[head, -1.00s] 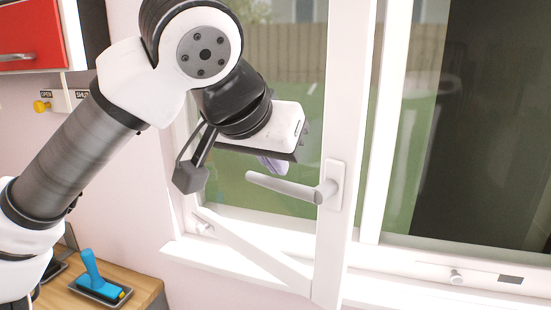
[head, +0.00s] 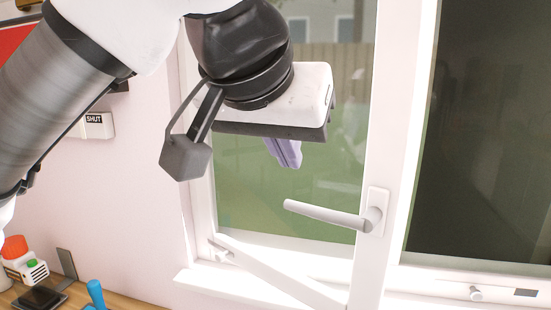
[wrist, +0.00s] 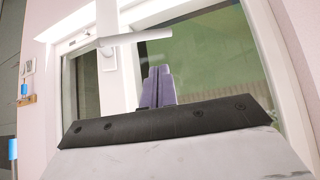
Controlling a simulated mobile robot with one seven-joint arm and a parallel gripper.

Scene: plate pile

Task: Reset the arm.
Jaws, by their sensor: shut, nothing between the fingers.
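My gripper (head: 284,153) hangs below my wrist in the upper middle of the head view, in front of the window. Its purple fingers are shut together with nothing between them. In the wrist view the shut fingers (wrist: 158,72) point away from the camera, with the white window handle (wrist: 135,39) beyond them. In the head view the handle (head: 330,214) lies below and right of the fingers, apart from them, and points left from its plate on the frame.
The window frame (head: 385,150) and a diagonal stay bar (head: 280,270) are near my gripper. A wooden counter (head: 135,303) at lower left holds a red-topped white object (head: 22,262) and a blue-handled item (head: 96,294). A switch marked SHUT (head: 94,125) is on the wall.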

